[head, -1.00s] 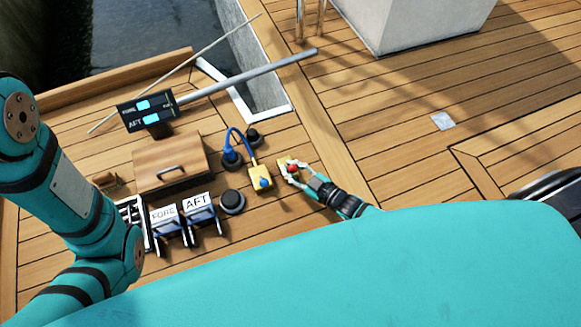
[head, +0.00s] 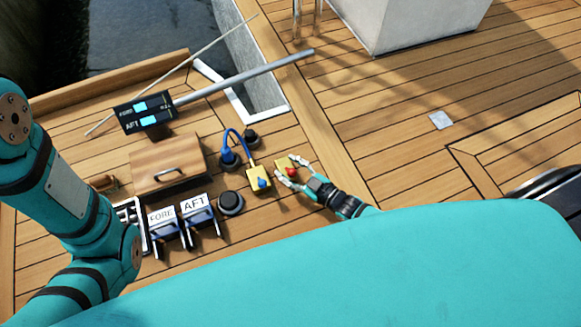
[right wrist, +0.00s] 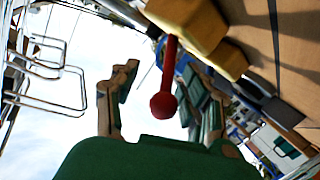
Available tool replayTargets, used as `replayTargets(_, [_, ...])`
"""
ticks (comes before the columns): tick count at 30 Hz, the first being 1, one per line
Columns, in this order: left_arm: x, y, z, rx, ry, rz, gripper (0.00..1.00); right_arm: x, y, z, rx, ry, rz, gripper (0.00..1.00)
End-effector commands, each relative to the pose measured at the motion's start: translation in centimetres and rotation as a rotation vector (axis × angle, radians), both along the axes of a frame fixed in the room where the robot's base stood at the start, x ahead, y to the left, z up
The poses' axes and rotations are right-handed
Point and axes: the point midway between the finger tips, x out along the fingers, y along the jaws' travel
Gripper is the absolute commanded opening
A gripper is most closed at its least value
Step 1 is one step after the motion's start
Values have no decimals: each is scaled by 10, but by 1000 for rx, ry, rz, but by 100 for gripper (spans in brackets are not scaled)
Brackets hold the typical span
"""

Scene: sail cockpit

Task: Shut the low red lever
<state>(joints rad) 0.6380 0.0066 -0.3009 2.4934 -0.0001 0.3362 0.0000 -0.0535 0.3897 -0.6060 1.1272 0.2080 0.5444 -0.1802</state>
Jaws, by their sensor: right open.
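The low red lever (head: 292,172) shows in the head view as a small red knob at a yellow box (head: 283,162) on the deck. In the right wrist view the lever (right wrist: 163,103) is a red rod with a ball end, sticking out from the yellow box (right wrist: 190,20) toward the camera. My right gripper (head: 291,168) is open at the lever. In the right wrist view its fingers (right wrist: 163,78) stand on either side of the rod, apart from it. My left arm shows at the left of the head view, but its gripper is out of view.
A second yellow box (head: 258,180) with a blue knob and blue hose stands just left of the lever. A round black knob (head: 231,202), labelled FORE and AFT levers (head: 195,205) and a wooden hatch (head: 168,166) lie further left.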

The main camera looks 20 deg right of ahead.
Motion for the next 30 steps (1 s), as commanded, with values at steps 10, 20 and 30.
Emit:
replayTargets(10, [0,1,0,-2,2,0,40,-27,-14,3,-1,4,2,46])
replayTargets(20, [0,0,0,-1,1,0,40,-85,-46,13,-2,3,0,46])
replayTargets(30, [0,0,0,-1,1,0,40,-104,-58,18,1,-1,-1,46])
